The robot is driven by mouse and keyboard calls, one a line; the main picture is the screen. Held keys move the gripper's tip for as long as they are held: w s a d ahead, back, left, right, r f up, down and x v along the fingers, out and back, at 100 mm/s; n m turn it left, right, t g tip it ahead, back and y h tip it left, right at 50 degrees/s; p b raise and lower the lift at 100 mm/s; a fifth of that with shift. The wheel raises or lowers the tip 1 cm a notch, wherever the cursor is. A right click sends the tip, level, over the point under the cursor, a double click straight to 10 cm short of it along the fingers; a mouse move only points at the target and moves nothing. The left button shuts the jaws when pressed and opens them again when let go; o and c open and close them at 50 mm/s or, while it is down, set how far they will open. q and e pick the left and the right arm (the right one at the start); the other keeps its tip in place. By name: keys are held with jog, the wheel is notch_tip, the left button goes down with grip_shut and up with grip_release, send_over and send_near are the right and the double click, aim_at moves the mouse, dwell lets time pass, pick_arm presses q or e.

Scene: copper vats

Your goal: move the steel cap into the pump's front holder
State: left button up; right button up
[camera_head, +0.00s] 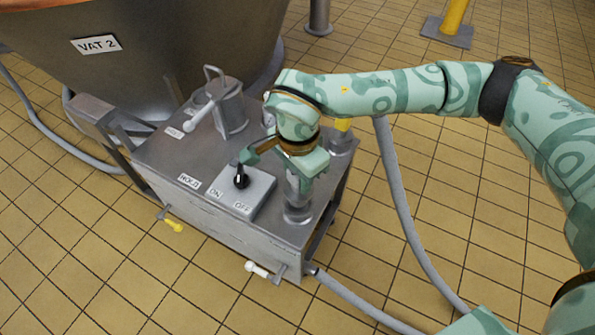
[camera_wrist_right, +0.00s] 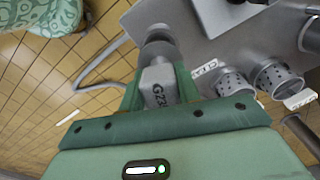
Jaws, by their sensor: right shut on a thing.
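My right gripper (camera_head: 303,168) points down over the near right corner of the pump's top. In the wrist view its green fingers (camera_wrist_right: 160,92) are shut on a grey grip block marked "G23", which I take as part of the steel cap (camera_wrist_right: 158,75). A round steel part (camera_wrist_right: 160,48) shows just beyond the fingertips. In the head view a steel cylinder with a wide foot (camera_head: 298,205) stands right under the gripper, at the front holder's place. I cannot tell whether cap and holder touch or how deep the cap sits. My left gripper is not in view.
A switch box (camera_head: 243,192) with a black knob stands close left of the gripper. Two perforated steel cups (camera_wrist_right: 235,82) show on the right in the wrist view. Behind are a lidded pot (camera_head: 228,108) and Vat 2 (camera_head: 150,60). A grey hose (camera_head: 405,215) runs at right.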

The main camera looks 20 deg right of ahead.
jog(key=shift+f+b, duration=0.55)
jog(key=shift+f, duration=1.7)
jog(key=shift+f, duration=0.55)
jog(key=o, duration=1.2)
jog(key=shift+c, duration=0.2)
